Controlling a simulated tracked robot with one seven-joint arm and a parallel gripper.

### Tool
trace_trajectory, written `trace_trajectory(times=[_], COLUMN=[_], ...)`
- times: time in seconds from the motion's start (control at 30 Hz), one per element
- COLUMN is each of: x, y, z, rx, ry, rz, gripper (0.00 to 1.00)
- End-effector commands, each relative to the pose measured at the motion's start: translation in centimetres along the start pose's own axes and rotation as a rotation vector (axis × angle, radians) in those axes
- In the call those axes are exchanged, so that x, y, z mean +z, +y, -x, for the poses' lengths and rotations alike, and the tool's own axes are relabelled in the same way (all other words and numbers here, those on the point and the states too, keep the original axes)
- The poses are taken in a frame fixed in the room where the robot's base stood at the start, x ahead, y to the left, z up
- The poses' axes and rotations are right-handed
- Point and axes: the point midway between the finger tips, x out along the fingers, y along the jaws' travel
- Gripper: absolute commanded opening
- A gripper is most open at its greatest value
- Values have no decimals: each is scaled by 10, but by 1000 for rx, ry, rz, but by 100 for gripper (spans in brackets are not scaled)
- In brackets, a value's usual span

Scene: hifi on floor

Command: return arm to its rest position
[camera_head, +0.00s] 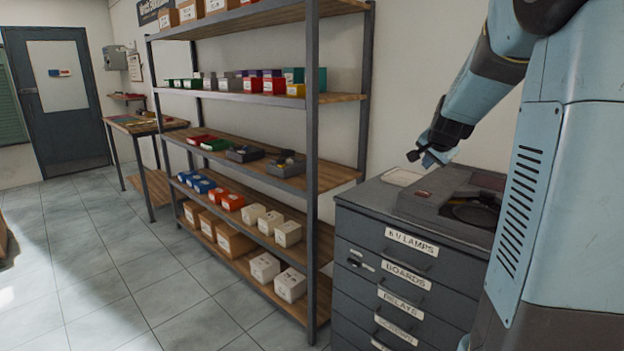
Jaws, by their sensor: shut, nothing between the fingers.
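My gripper (417,155) is at the end of my blue-grey arm, which reaches down from the upper right. The gripper is shut and empty. It hangs in the air over the back left part of the grey drawer cabinet (385,243), near the wall. A pale flat sheet or pad (402,177) lies on the cabinet top below it. I cannot tell the exact gap between them.
A dark case-like device (452,196) lies on the cabinet top. A metal shelf rack (313,170) with several small boxes stands to the left. A workbench (132,125) and a dark door (60,100) are farther back. The tiled floor (130,270) at left is clear.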

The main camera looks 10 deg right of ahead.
Motion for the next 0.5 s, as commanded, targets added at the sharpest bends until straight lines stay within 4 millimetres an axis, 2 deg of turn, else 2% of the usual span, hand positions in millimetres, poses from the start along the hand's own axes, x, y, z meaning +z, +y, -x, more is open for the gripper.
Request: trace_trajectory(times=[0.17, 0.33, 0.5], x=[30, 76, 122], y=[-8, -10, -1], z=[36, 86, 134], rx=[-15, -30, -41], ry=[-45, -114, -177], rz=[96, 250, 411], gripper=[0, 0, 0])
